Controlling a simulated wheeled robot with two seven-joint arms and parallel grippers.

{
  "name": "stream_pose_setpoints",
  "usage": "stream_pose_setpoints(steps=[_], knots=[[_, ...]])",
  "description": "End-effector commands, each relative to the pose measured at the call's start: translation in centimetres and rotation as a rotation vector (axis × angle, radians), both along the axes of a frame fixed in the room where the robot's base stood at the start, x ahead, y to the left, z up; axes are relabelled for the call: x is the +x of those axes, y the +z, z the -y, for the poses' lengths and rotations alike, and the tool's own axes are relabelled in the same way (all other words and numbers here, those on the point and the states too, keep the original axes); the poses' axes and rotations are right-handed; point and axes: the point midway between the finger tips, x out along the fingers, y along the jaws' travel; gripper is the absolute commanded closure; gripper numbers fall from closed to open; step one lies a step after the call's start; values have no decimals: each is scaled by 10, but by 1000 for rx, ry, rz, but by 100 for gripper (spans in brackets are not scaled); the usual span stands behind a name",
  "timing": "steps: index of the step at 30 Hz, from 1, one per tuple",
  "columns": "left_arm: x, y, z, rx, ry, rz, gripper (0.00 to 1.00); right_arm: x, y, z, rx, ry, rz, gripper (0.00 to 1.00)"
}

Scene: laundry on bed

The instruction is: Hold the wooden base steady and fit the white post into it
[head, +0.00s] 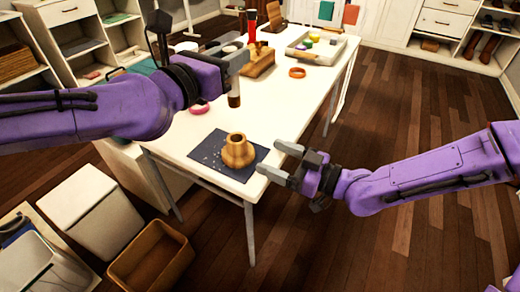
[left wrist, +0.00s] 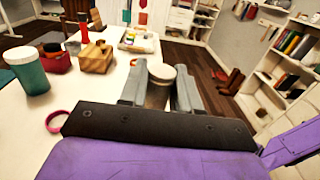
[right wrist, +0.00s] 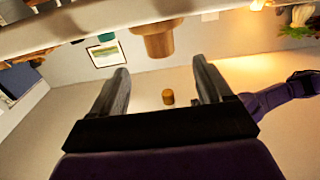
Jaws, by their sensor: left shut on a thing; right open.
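The rounded wooden base (head: 238,151) stands upright on a dark mat near the table's front corner. It also shows in the right wrist view (right wrist: 156,42), beyond my right gripper's fingertips. My left gripper (head: 237,68) is shut on the post, high above the table and behind the base. The post looks pale at the top and dark brown at its lower end (head: 234,100). Its pale round top (left wrist: 161,72) shows between the fingers in the left wrist view. My right gripper (head: 280,161) is open and empty, just right of the base and apart from it.
The dark mat (head: 212,150) lies under the base. A pink ring (head: 199,109), an orange ring (head: 297,73), a wooden caddy (head: 259,63) and a pale tray (head: 325,52) are farther back on the white table (head: 290,105). The table between mat and tray is mostly clear.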

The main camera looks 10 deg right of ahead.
Motion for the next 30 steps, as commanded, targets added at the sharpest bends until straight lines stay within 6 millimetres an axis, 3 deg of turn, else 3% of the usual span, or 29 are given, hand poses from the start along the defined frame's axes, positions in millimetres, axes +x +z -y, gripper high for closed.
stream_pose_setpoints(steps=[3, 9, 15, 22, 23, 28, 30], knots=[[0, 0, 0, 0, 0, 0, 98, 16, -1, -24, 0, 2, -3, 22], [0, 0, 0, 0, 0, 0, 98, 39, -1, -54, -1, 0, -2, 22], [0, 0, 0, 0, 0, 0, 98, 48, 0, -67, 2, -2, -2, 22], [0, 0, 0, 0, 0, 0, 98, 49, 0, -68, 2, -3, -3, 22], [0, 0, 0, 0, 0, 0, 98, 49, 0, -67, 2, -2, -3, 28], [0, 0, 0, 0, 0, 0, 98, 49, 0, -67, 2, -3, -3, 84], [0, 0, 0, 0, 0, 0, 98, 49, 0, -67, 2, -3, -3, 84]])
